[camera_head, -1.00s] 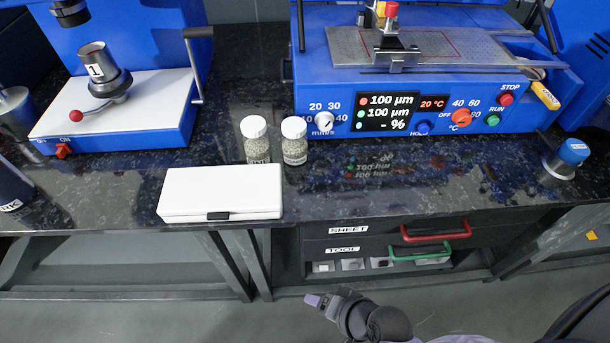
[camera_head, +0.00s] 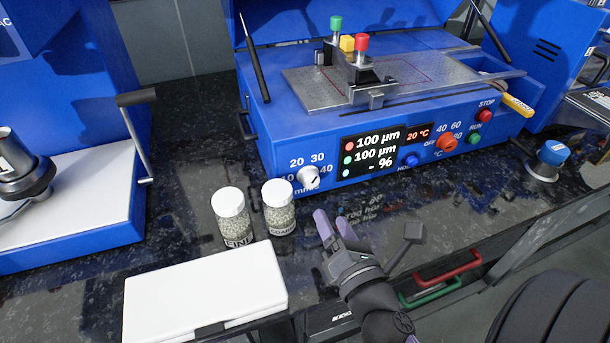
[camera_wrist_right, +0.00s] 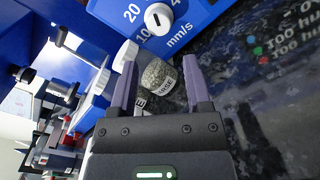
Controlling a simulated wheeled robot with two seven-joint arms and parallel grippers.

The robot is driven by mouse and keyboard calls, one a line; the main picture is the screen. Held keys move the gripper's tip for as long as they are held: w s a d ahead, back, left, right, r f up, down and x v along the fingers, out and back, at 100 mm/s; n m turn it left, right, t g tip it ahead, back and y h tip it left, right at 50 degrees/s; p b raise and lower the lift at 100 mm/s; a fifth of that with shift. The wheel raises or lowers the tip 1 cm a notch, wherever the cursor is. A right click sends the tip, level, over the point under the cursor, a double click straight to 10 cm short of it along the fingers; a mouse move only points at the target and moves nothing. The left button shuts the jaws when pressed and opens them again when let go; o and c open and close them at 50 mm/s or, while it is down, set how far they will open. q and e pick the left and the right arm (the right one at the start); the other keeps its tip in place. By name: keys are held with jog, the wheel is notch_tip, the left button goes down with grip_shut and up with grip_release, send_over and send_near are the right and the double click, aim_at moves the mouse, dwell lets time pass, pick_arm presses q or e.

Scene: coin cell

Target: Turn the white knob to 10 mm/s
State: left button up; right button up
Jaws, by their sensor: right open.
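The white knob (camera_head: 308,178) sits on the lower left front of the blue coating machine (camera_head: 262,128), with 20, 30 and 40 printed around it and mm/s below. In the right wrist view the knob (camera_wrist_right: 158,18) shows at the top, beyond the fingertips, with a dark pointer mark. My right gripper (camera_head: 334,222) is open and empty over the counter, below and slightly right of the knob and apart from it. Its two purple fingers (camera_wrist_right: 162,78) point toward the machine front. My left gripper is not in view.
Two white-capped jars (camera_head: 231,216) (camera_head: 279,208) stand close left of my right gripper, below the knob. A white case (camera_head: 205,292) lies in front of them. A red knob (camera_head: 446,143) and a blue button (camera_head: 410,160) are farther right on the panel.

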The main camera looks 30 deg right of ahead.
aim_at(313, 183)
jog(key=x, duration=0.9)
jog(key=shift+w, duration=0.1)
jog(key=shift+p, duration=0.3)
grip_shut()
